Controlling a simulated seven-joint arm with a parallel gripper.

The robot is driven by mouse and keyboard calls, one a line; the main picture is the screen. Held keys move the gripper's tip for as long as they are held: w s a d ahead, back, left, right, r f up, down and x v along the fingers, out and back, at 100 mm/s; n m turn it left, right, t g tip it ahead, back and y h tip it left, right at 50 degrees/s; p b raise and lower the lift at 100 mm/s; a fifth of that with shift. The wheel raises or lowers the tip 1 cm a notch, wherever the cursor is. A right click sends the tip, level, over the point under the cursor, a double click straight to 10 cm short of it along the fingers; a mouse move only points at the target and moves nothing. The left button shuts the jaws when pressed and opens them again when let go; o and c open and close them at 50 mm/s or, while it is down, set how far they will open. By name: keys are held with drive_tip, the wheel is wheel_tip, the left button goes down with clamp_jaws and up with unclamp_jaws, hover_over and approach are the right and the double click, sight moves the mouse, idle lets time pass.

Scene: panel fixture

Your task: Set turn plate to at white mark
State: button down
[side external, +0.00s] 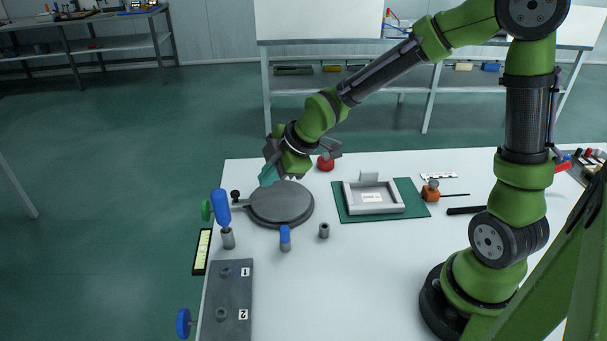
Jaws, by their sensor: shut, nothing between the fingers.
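The turn plate (281,204) is a dark grey round disc on the white table, left of the middle. A thin rod with a black knob (235,194) sticks out at its left side. I cannot make out a white mark on or beside the plate. My gripper (267,177) is at the far edge of the plate, pointing down and left, with its teal fingertips close together and empty. It is shut. I cannot tell from this view whether the fingertips touch the plate or hover by its rim.
A blue-handled tool (221,208) stands left of the plate. A blue-capped peg (285,238) and a small grey cylinder (324,231) stand in front. A grey tray (373,211) on a green mat lies right. A red knob (326,163) is behind. A numbered block (228,300) lies front left.

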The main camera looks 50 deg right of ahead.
drive_tip(key=x, duration=0.9)
drive_tip(key=shift+w+a+f, duration=0.1)
drive_tip(key=shift+a+f, duration=0.05)
drive_tip(key=shift+f, duration=0.25)
drive_tip(key=shift+w+d+f, duration=0.1)
drive_tip(key=shift+w+d, duration=0.15)
drive_tip(key=shift+w, duration=0.35)
drive_tip(key=shift+w+d+f, duration=0.1)
drive_tip(key=shift+w+d, duration=0.15)
drive_tip(key=shift+w, duration=0.4)
drive_tip(key=shift+w+d+f, duration=0.1)
drive_tip(key=shift+w+d, duration=0.1)
drive_tip(key=shift+w, duration=0.45)
drive_tip(key=shift+w, duration=0.1)
